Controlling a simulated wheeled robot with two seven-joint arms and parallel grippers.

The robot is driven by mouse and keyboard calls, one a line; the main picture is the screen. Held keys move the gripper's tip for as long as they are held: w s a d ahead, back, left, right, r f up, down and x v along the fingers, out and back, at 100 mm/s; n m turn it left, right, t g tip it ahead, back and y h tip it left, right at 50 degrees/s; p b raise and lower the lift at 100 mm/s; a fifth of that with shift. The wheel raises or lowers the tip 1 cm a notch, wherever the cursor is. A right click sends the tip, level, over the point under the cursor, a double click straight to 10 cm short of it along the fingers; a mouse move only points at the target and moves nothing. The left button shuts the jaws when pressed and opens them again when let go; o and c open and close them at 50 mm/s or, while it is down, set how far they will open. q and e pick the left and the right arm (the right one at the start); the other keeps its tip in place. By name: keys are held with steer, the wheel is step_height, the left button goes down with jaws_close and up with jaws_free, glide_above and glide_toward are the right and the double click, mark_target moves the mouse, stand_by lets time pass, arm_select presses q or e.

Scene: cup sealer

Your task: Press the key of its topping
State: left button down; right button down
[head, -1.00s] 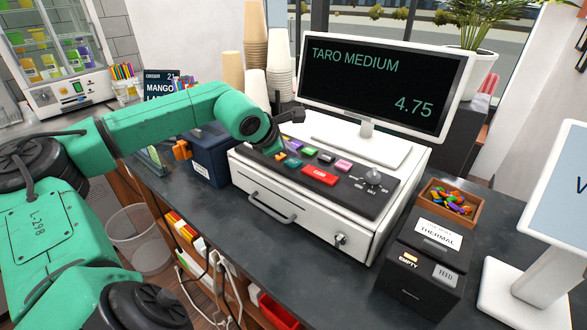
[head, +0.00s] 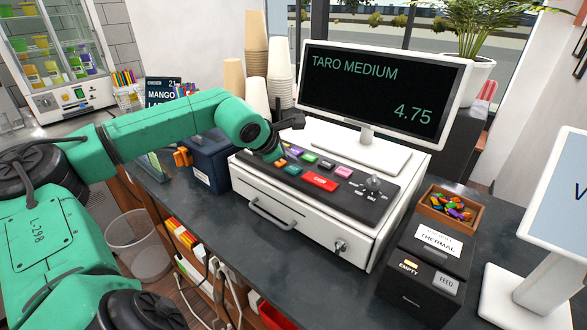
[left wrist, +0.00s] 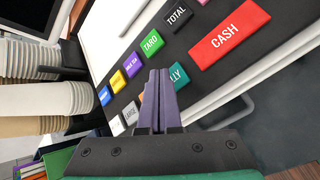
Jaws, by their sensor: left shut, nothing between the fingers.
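The till's sloped black key panel (head: 362,205) carries coloured keys. In the left wrist view the teal key (left wrist: 180,77) shows "LLY", its left part behind my fingers. An orange key (head: 281,163) is next to it in the head view; the wrist view shows only a sliver. My left gripper (left wrist: 158,73) is shut and empty, its fingertips pointing at the panel over the orange and teal keys. I cannot tell whether they touch. The till display (head: 380,88) reads "TARO MEDIUM 4.75". The order sign (head: 162,91) reads "ORDER 21 MANGO", its lower lines hidden by my arm.
Around the fingers are the green TARO key (left wrist: 150,45), black TOTAL key (left wrist: 178,13), red CASH key (left wrist: 228,37) and grey LARGE key (left wrist: 131,113). Stacked cups (head: 280,75) stand behind the till. A black THERMAL printer (head: 425,262) stands to its right.

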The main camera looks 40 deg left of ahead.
mark_target(290, 170)
stand_by(0.8)
arm_select(q)
steer(key=shift+f+b, duration=0.4)
steer(key=shift+b, duration=0.3)
steer(key=shift+f+b, duration=0.45)
steer(key=shift+b, duration=0.1)
stand_by(0.4)
steer(key=shift+r+p, duration=0.5)
steer(key=shift+r, duration=0.35)
steer(key=shift+r, duration=0.1)
steer(key=shift+r+p, duration=1.9)
steer(key=shift+r, duration=0.5)
